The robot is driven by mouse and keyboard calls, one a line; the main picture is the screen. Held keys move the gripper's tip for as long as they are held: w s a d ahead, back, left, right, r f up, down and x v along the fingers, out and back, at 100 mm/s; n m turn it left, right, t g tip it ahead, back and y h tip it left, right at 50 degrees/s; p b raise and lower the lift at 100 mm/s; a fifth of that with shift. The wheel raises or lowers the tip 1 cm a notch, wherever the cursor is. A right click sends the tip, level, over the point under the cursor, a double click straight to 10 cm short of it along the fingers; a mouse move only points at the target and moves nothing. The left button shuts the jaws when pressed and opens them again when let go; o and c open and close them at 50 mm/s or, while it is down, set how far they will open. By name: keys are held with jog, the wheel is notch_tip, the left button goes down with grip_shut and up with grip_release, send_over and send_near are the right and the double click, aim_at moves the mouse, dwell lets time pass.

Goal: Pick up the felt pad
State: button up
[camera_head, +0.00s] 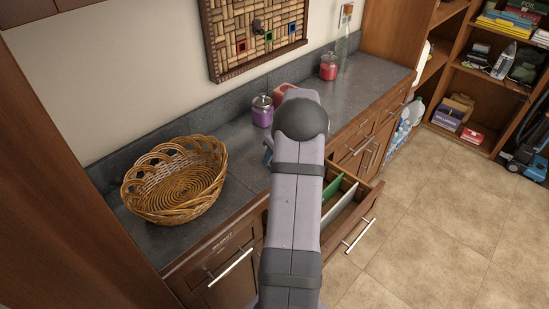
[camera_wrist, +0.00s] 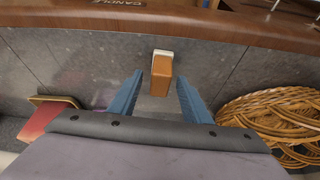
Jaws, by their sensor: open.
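In the wrist view, a small block (camera_wrist: 160,74) with an orange-brown body and a whitish end lies on the grey counter. It looks like the felt pad, though I cannot be sure. My gripper (camera_wrist: 157,92) is open, with its two blue fingers on either side of the line to the block. The fingertips reach about level with the block's near part; no contact shows.
A wicker basket (camera_head: 177,181) stands left on the counter (camera_head: 240,163); it also shows close right in the wrist view (camera_wrist: 270,108). A purple jar (camera_head: 262,111) and a red jar (camera_head: 329,67) stand farther along. A drawer (camera_head: 352,225) with folders is open below. A red box (camera_wrist: 45,118) lies at left.

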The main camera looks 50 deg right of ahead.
jog(key=shift+f, duration=0.15)
grip_shut()
jog(key=shift+r, duration=0.2)
